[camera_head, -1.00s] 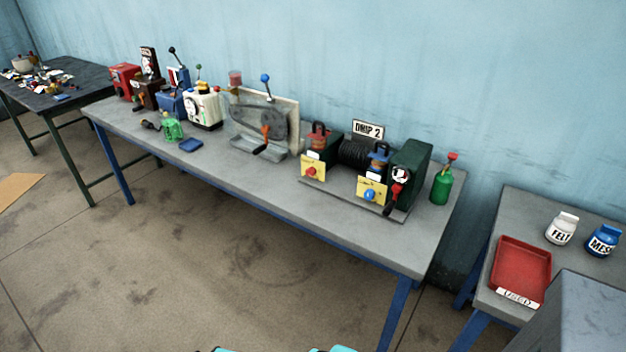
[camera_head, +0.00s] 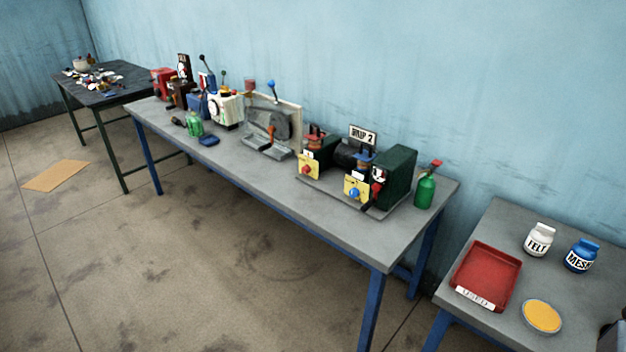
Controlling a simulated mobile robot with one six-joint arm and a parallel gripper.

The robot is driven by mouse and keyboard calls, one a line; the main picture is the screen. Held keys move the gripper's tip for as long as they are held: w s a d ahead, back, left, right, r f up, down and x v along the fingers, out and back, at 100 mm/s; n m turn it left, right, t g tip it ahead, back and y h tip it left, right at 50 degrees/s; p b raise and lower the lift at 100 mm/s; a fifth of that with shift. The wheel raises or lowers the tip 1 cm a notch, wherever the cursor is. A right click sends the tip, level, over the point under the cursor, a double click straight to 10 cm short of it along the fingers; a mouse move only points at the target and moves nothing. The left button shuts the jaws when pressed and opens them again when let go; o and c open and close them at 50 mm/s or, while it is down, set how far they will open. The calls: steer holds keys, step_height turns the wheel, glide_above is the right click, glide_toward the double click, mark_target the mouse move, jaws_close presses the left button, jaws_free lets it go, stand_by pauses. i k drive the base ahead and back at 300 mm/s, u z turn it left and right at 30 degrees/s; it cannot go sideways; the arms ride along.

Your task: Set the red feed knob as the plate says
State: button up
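The red feed knob (camera_head: 306,170) sits on a yellow panel (camera_head: 309,161) at the left front of the green machine on the long bench. A blue knob (camera_head: 354,193) sits on a second yellow panel to its right. A white plate reading "DRIP 2" (camera_head: 363,135) stands upright above the machine. Small white tags show above the yellow panels, but their print is too small to read. The knob's setting cannot be told from here.
A green bottle (camera_head: 425,189) stands right of the machine. Several other machines and a blue dish (camera_head: 209,141) occupy the bench's left half. A side table holds a red "USED" tray (camera_head: 487,270), FELT (camera_head: 539,239) and MESH (camera_head: 581,255) jars and a yellow-topped dish (camera_head: 541,316). Floor in front is clear.

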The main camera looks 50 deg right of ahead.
mark_target(306, 170)
steer(key=u, duration=0.15)
steer(key=k, duration=0.8)
steer(key=z, duration=1)
steer(key=i, duration=1.2)
steer(key=u, duration=0.6)
